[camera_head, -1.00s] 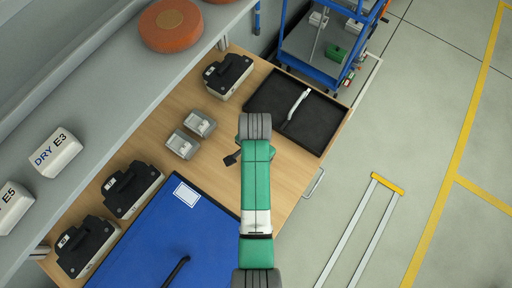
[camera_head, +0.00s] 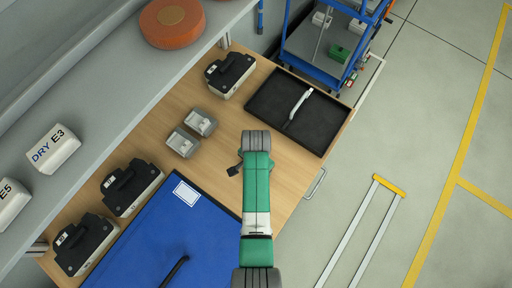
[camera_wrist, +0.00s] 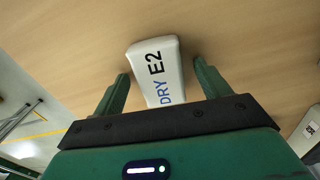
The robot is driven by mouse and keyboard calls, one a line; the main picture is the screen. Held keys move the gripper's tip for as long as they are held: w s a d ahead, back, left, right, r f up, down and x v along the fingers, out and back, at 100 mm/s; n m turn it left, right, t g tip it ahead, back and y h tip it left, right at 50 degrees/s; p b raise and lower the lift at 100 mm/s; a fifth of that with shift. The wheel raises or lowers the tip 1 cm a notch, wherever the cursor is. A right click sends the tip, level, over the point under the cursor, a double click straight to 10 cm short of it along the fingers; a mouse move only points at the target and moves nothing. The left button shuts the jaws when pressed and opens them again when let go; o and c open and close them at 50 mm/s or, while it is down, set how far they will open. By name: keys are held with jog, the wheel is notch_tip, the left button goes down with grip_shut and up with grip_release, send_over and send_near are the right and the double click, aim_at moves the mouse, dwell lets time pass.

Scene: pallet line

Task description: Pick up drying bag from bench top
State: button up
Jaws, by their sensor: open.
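The white drying bag marked "DRY E2" (camera_wrist: 155,65) lies on the wooden bench top (camera_wrist: 70,40), in the upper middle of the wrist view. My gripper (camera_wrist: 160,69) is open, with one green finger on each side of the bag. Gaps of bench show between the bag and both fingers, so it is not gripped. The near end of the bag is hidden by the gripper body. In the head view, my arm covers the bag and the gripper above the bench (camera_head: 287,180).
A black tray (camera_head: 262,105) lies on the bench beyond my arm. Two small grey containers (camera_head: 192,133) stand left of it. A blue mat (camera_head: 150,250) covers the near bench. Bags marked E3 (camera_head: 53,148) and E5 (camera_head: 12,203) sit on the shelf (camera_head: 100,90).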

jog(key=c, duration=1)
jog(key=shift+c, duration=0.2)
jog(key=shift+r, duration=0.1)
jog(key=shift+r, duration=0.25)
notch_tip(320, 180, up, 3)
jog(key=shift+r+p, duration=0.15)
jog(key=shift+p, duration=0.15)
jog(key=s+a, duration=0.2)
jog(key=s, duration=0.3)
jog(key=s+a, duration=0.2)
jog(key=s, duration=0.3)
jog(key=s+a+r+p, duration=0.1)
jog(key=s+a, duration=0.1)
jog(key=s, duration=0.2)
jog(key=shift+s, duration=0.4)
